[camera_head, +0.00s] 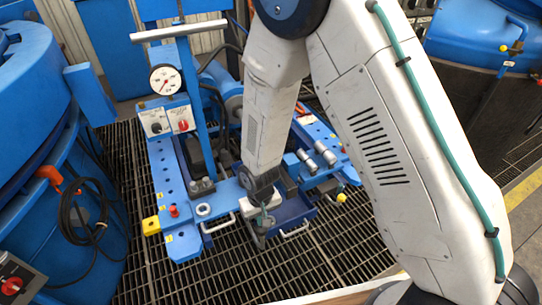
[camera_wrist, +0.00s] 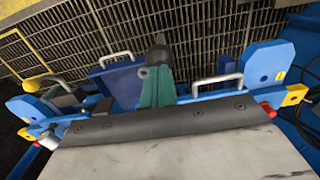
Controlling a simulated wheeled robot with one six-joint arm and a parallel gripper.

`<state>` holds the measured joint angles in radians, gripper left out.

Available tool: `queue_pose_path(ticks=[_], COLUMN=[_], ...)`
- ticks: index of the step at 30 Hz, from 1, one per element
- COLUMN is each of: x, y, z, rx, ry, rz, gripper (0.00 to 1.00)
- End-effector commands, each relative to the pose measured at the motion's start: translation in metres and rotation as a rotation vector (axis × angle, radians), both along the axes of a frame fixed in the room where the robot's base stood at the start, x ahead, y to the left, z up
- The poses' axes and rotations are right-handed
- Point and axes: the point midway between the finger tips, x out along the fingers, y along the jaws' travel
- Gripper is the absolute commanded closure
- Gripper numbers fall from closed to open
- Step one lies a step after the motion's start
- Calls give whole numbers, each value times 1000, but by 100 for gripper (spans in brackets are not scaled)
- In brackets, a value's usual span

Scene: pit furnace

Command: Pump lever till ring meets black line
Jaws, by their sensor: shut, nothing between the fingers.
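My gripper (camera_head: 264,222) is low over the front of the blue machine in the head view, below my white arm. Its greenish fingers also show in the wrist view (camera_wrist: 157,88), shut and empty. A dark rounded piece (camera_wrist: 160,50) shows just beyond the fingertips; I cannot tell whether they touch it. A long grey bar (camera_head: 180,31) crosses the top of a blue post; I cannot tell whether it is the lever. A round white gauge (camera_head: 165,80) with a red needle sits beside the post. I cannot make out the task's ring or black line; my arm hides part of the machine.
The blue machine frame (camera_head: 182,245) stands on a dark floor grating (camera_head: 150,285), with metal handles (camera_head: 217,224) along its front. A large blue drum (camera_head: 30,90) is at left and another (camera_head: 480,50) at right. Open grating lies in front.

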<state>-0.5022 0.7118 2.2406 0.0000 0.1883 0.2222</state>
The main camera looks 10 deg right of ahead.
Motion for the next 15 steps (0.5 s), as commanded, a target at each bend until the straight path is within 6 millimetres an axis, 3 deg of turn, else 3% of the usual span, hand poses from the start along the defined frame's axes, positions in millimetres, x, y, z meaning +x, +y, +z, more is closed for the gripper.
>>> queue_pose_path(ticks=[10,15], x=[-2,-11], y=[-1,-4], z=[-22,-57], rx=[-2,-3], ry=[3,5], rz=[0,0], gripper=[100,100])
